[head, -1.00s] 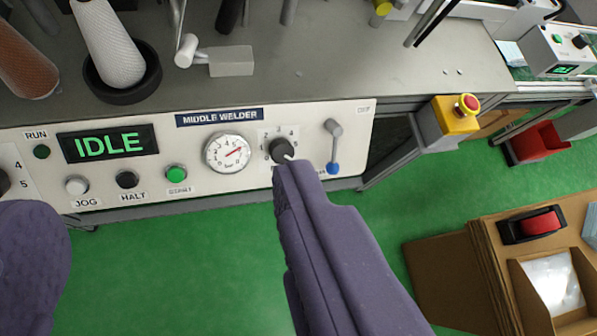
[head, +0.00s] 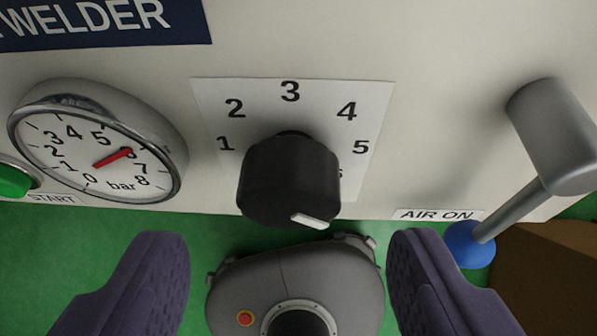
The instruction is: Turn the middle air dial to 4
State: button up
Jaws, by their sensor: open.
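The middle air dial (head: 289,180) is a black round knob on the panel, in the middle of the head view. Its white pointer mark (head: 309,220) is at the lower right of the knob's front face, toward the 6 end of the scale. The white scale plate (head: 212,95) behind it shows 1 to 5 clearly; the 6 is partly hidden by the knob. My gripper (head: 288,245) is open and empty. Its two purple fingers are below the knob in the picture, one to each side, apart from it.
A round pressure gauge (head: 97,145) at left has its red needle near 6 bar. A grey lever (head: 520,205) with a blue ball end stands out at right, by the AIR ON label (head: 437,215). A green start button (head: 14,182) is at the left edge.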

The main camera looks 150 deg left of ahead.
aim_at(287, 209)
jog(key=b+x, duration=0.1)
jog(key=x, duration=0.3)
jog(key=shift+f, duration=0.2)
jog(key=shift+c, duration=0.2)
jog(key=c, duration=1)
jog(key=shift+w, duration=0.1)
